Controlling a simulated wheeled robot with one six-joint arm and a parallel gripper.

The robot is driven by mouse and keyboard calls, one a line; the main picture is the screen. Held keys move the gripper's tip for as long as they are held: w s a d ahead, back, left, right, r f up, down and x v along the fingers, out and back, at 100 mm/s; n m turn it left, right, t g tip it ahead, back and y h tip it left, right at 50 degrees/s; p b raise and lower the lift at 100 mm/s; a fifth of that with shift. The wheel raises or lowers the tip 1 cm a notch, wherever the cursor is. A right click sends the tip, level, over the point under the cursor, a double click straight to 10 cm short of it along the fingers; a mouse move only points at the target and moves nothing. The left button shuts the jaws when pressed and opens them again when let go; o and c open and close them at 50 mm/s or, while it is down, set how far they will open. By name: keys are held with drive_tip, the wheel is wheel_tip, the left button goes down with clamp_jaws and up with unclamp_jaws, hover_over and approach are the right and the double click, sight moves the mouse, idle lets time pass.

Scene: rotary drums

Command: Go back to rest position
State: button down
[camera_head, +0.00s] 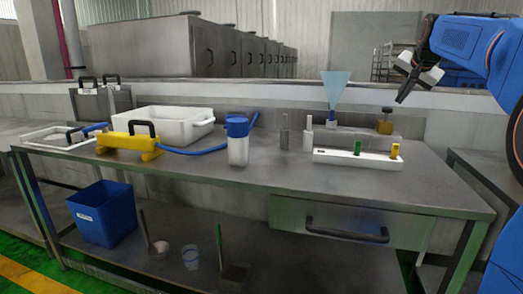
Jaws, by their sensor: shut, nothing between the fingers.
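My gripper (404,94) is at the upper right, at the end of my blue arm. Its dark fingers are closed together, point down and to the left, and hold nothing. It hangs in the air above the back right of the metal table (260,189), apart from everything on it.
The table bears a white basin (165,128), a yellow tool (128,142) with a blue hose, a blue-lidded bottle (238,146), a light-blue funnel (336,88) and a white rack (340,158) with green and yellow pieces. A blue bin (103,219) stands below. The table's front right is clear.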

drive_tip(key=s+a+f+n+g, duration=0.1)
drive_tip(key=s+a+f+n, duration=0.1)
drive_tip(key=s+a+f, duration=0.45)
drive_tip(key=s+a+f+n+y, duration=0.1)
drive_tip(key=s+a+f, duration=0.15)
drive_tip(key=s, duration=0.65)
drive_tip(key=s+a+f+n+g, duration=0.1)
drive_tip(key=s+a+f+n, duration=0.1)
drive_tip(key=s+a+f, duration=0.45)
drive_tip(key=s+a+f+n+g, duration=0.1)
drive_tip(key=s+f+n, duration=0.1)
drive_tip(key=s+f, duration=0.8)
drive_tip(key=s+a+f+n, duration=0.1)
drive_tip(key=s+f+n, duration=0.2)
drive_tip(key=s+f, duration=0.7)
drive_tip(key=s, duration=0.5)
drive_tip(key=shift+a+f+g, duration=0.2)
drive_tip(key=shift+a+g, duration=0.2)
